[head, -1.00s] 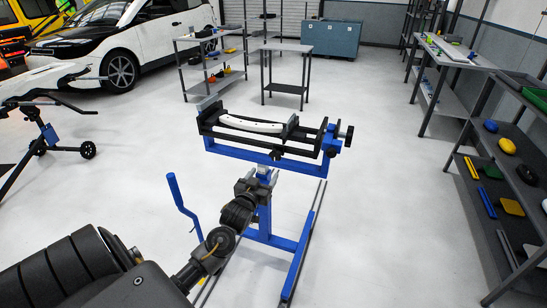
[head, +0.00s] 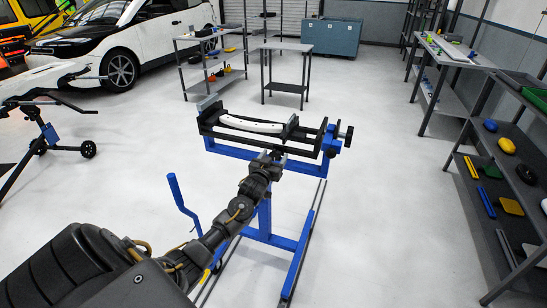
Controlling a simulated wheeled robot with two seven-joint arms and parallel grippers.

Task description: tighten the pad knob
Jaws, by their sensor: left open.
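The blue stand holds a black clamp frame (head: 222,138) with a white curved piece (head: 252,125) lying in it. Black knobs show at its right end: one sticks out to the right (head: 348,136), and another sits lower at the front (head: 331,152). I cannot tell by a label which is the pad knob. My left gripper (head: 275,156) is open at the front middle of the frame, just under the black front rail. Its fingers are small and dark there, and whether they touch anything is unclear. A small front knob seen earlier at that spot is hidden by it. My right gripper is out of view.
A blue lever (head: 184,206) rises left of the stand, close to my left arm. Blue floor rails (head: 300,255) run toward me. Shelves with pads and tools (head: 507,175) stand at the right. The floor between is clear.

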